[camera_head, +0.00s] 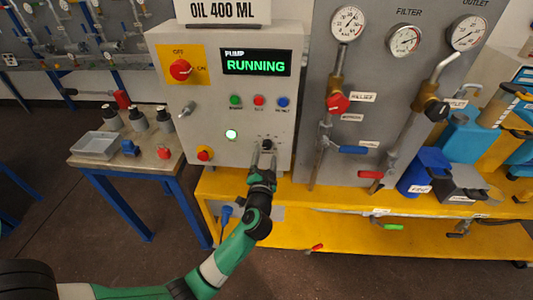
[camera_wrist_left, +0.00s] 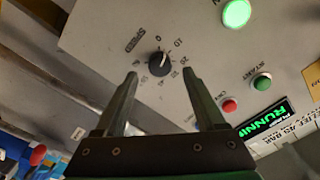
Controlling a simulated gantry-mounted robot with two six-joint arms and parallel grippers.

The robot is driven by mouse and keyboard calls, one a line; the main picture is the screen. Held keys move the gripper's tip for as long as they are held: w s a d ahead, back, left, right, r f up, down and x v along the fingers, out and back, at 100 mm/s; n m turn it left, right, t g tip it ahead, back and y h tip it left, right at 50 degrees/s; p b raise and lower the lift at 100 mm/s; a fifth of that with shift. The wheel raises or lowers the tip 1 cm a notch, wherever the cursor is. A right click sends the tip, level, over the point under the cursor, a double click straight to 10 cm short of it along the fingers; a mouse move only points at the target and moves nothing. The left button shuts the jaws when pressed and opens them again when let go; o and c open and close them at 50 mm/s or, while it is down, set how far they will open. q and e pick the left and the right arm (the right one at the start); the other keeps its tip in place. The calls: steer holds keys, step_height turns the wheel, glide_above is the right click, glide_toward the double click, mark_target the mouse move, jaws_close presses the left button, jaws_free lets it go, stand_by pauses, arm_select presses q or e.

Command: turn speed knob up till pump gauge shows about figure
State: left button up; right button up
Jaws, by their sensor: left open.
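The speed knob (camera_wrist_left: 158,63) is a small dark round knob on the grey control box (camera_head: 180,125), with a number scale around it. In the left wrist view its white pointer mark is near the 0 to 10 part of the scale. My left gripper (camera_wrist_left: 160,73) is open, with its fingertips on either side of the knob's near edge; I cannot tell whether they touch it. In the head view my left gripper (camera_head: 266,148) is at the box's lower right and partly covers the knob. The leftmost gauge (camera_head: 347,22) has its label out of frame; its reading is too small to tell.
The box display (camera_head: 256,62) reads RUNNING, and a green lamp (camera_head: 231,134) is lit. Two more gauges, FILTER (camera_head: 404,40) and OUTLET (camera_head: 468,33), sit right. Valves with red (camera_head: 338,103) and blue (camera_head: 353,149) handles are right of the box. A small table (camera_head: 120,160) stands left.

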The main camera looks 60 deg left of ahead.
mark_target(267, 147)
arm_select(q)
steer(key=shift+x, duration=1.6)
steer(key=shift+c, duration=0.2)
jaws_close()
steer(key=shift+r+m, duration=0.1)
steer(key=shift+m, duration=0.6)
steer(key=shift+m+p, duration=0.35)
steer(key=shift+m, duration=0.35)
